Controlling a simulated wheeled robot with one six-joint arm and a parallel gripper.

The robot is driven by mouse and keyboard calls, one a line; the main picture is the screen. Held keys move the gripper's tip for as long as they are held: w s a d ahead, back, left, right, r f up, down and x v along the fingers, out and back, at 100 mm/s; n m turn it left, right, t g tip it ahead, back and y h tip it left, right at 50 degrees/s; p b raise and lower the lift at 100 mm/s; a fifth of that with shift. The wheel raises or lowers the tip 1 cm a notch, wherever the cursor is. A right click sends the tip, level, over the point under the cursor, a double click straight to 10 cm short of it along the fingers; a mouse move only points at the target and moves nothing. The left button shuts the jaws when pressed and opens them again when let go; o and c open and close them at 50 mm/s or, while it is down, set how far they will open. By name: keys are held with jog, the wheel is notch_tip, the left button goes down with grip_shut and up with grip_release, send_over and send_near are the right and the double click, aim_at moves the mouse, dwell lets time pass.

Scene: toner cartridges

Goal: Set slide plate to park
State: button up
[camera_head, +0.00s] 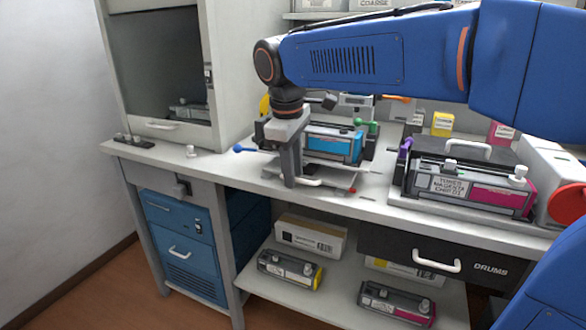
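A low pale plate (335,188) lies at the front of a fixture on the bench and looks like the slide plate. A white handle (309,182) is at its front edge, and a small red mark shows at its right end. A cyan toner cartridge (333,147) sits in the fixture just behind. My gripper (292,182) points down at the plate's left front, beside or at the handle. I cannot tell whether it touches the handle or whether its fingers are open. The arm hides part of the fixture, and no park mark is readable.
A magenta toner cartridge (472,188) sits in another fixture to the right. A blue-knobbed lever (240,149) sticks out left of the cyan fixture. A cabinet with a raised shutter (160,60) stands at the left. More cartridges (290,270) lie on the lower shelf.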

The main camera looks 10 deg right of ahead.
jog(key=shift+r, duration=0.1)
notch_tip(320, 180, up, 17)
jog(key=s+a, duration=0.1)
jog(key=s, duration=0.1)
jog(key=shift+s+a, duration=0.3)
jog(key=shift+a, duration=0.1)
